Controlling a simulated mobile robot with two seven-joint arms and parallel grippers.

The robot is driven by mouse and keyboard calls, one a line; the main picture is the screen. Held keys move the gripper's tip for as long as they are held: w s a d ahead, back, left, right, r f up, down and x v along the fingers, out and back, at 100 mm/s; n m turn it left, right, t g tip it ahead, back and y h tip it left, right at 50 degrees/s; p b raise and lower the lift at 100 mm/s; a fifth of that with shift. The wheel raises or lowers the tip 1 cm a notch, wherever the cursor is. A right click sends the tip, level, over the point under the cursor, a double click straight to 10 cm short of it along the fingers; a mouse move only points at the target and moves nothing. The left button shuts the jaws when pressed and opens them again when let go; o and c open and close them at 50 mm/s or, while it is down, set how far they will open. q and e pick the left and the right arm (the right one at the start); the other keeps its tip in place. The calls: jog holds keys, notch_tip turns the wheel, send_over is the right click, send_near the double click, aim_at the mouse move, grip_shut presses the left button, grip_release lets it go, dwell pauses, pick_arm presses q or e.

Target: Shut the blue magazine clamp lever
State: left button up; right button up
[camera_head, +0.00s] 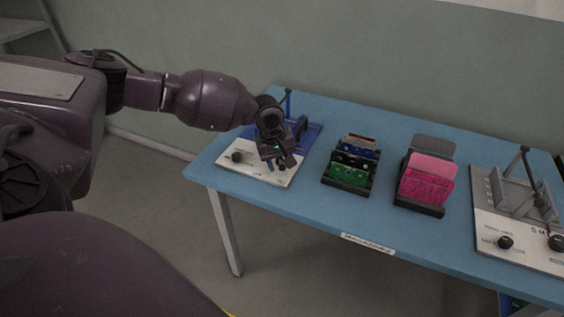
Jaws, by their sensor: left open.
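A fixture with a white-grey base (247,171) and blue parts (310,133) stands at the left end of the table. A thin dark blue lever (288,102) stands about upright at its back. My left gripper (281,163) is open over the front of this fixture, pointing down, in front of and below the lever top. My gripper and wrist hide much of the fixture's middle and the lower part of the lever. I cannot tell whether the fingers touch anything. My right gripper is not in view.
On the blue table (330,213) stand a black rack with green and blue boards (348,174) and a rack with pink cards (427,182). A second grey fixture (517,238) with a dark lever (524,160) is at the right. The table front is clear around the label (367,244).

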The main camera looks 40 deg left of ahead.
pick_arm(q)
jog(key=shift+f, duration=0.1)
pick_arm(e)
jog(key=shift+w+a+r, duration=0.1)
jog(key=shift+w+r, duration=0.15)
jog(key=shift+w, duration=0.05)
